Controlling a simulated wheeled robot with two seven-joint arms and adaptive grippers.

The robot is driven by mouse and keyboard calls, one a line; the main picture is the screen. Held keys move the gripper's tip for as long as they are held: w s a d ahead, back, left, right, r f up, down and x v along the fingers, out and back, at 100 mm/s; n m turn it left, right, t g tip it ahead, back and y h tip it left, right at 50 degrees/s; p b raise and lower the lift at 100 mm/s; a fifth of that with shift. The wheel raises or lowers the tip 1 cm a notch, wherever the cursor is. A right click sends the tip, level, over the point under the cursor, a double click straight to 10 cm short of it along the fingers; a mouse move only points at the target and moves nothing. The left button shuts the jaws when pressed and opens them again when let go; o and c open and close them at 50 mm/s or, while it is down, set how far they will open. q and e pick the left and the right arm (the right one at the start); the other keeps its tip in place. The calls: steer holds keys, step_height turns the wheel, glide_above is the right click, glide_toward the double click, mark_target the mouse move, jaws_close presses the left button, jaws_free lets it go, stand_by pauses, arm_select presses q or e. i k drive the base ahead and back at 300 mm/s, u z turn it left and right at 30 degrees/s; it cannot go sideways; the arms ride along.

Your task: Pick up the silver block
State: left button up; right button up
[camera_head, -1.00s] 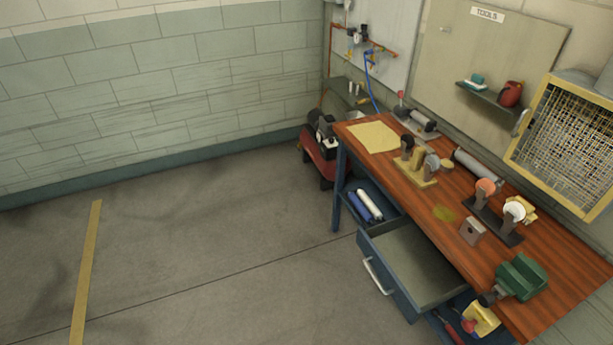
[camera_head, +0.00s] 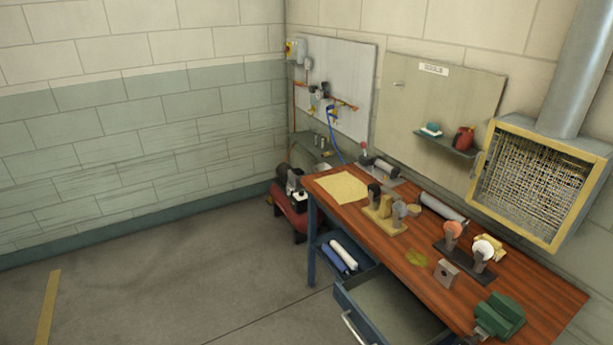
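The silver block (camera_head: 446,273) is a small grey block with a round hole in its front face. It sits on the wooden workbench (camera_head: 533,292), near the front edge, between the green vise and a yellowish patch on the bench top. Nothing covers it in the head view. Neither of my grippers shows in this view.
A green vise (camera_head: 499,316) stands right of the block. An open drawer (camera_head: 390,312) juts out below the bench front. The floor at left is clear.

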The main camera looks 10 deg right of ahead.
mark_target(444, 272)
steer(key=z, duration=0.95)
steer(key=k, duration=0.2)
steer(key=z, duration=0.9)
steer(key=i, duration=1.2)
steer(key=u, duration=0.25)
